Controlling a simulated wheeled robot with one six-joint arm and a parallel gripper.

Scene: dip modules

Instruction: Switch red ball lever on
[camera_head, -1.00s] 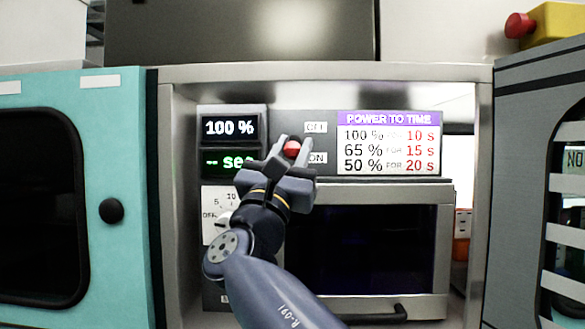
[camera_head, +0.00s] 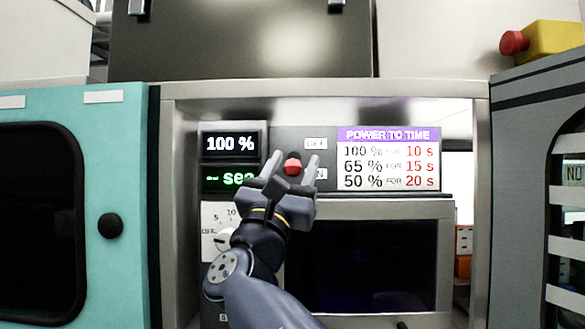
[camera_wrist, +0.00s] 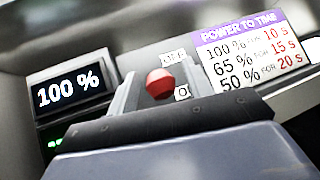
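The red ball lever (camera_head: 292,167) sticks out from the grey control panel, just left of the OFF label (camera_head: 316,144) and the partly covered ON label (camera_head: 321,174). The ball sits at a height between the two labels, nearer ON. A dark part shows just above it. My gripper (camera_head: 293,160) is open, with one finger on each side of the ball; gaps show, and contact cannot be told. In the wrist view the red ball (camera_wrist: 160,84) also lies between the two fingers, and the lever's stem is hidden behind it.
A display reading 100 % (camera_head: 231,144) and a dial (camera_head: 222,240) are left of the lever. A POWER TO TIME sign (camera_head: 388,158) is at right, above a dark oven door (camera_head: 370,265). A teal cabinet (camera_head: 115,180) stands left. A red button on a yellow box (camera_head: 550,40) is upper right.

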